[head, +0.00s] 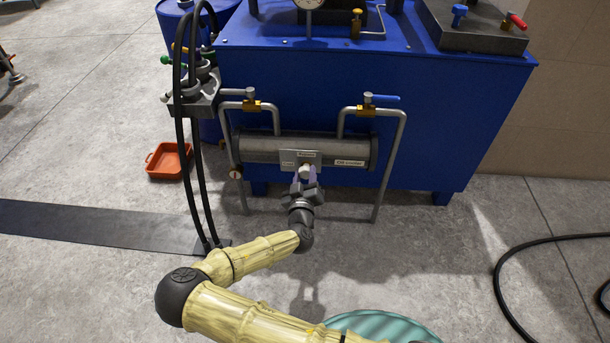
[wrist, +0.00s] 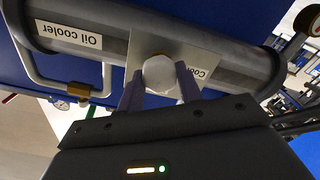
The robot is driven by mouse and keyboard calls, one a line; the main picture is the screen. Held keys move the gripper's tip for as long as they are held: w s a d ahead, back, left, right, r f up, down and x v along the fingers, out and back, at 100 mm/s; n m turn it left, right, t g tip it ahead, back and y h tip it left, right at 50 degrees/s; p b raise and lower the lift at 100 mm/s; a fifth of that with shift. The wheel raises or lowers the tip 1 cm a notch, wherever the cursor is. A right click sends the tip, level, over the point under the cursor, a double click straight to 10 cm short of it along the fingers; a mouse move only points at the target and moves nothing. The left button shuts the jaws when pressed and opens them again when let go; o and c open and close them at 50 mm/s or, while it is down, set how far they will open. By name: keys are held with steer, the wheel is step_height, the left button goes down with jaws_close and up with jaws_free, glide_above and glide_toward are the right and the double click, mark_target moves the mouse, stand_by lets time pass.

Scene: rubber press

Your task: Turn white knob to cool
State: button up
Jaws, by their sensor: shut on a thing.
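The white knob (head: 305,170) sits on a pale plate (head: 314,157) at the middle of the grey oil cooler cylinder (head: 260,149). In the wrist view the knob (wrist: 159,73) lies between the two purple fingers of my gripper (wrist: 159,84), which is shut on it. A label starting "Coo" (wrist: 199,73) shows on the plate beside the knob, partly covered by a finger. An "Oil cooler" label (wrist: 69,35) is on the cylinder, upside down in the wrist view. I cannot tell which way the knob points.
The blue tank (head: 430,125) stands behind the cylinder. Black hoses (head: 189,190) hang at the left. An orange tray (head: 168,161) is on the floor.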

steer(key=n+p, duration=0.1)
steer(key=n, duration=0.7)
steer(key=shift+a+f+n+p, duration=0.1)
steer(key=shift+n+p, duration=0.2)
steer(key=shift+p, duration=0.1)
steer(key=n, duration=0.3)
steer(key=shift+n, duration=0.3)
steer(key=n, duration=0.4)
steer(key=shift+f, duration=0.1)
steer(key=shift+n, duration=0.4)
steer(key=o, duration=1)
steer(key=shift+s, duration=0.15)
steer(key=s+b, duration=0.2)
steer(key=s, duration=1.5)
steer(key=shift+a, duration=0.25)
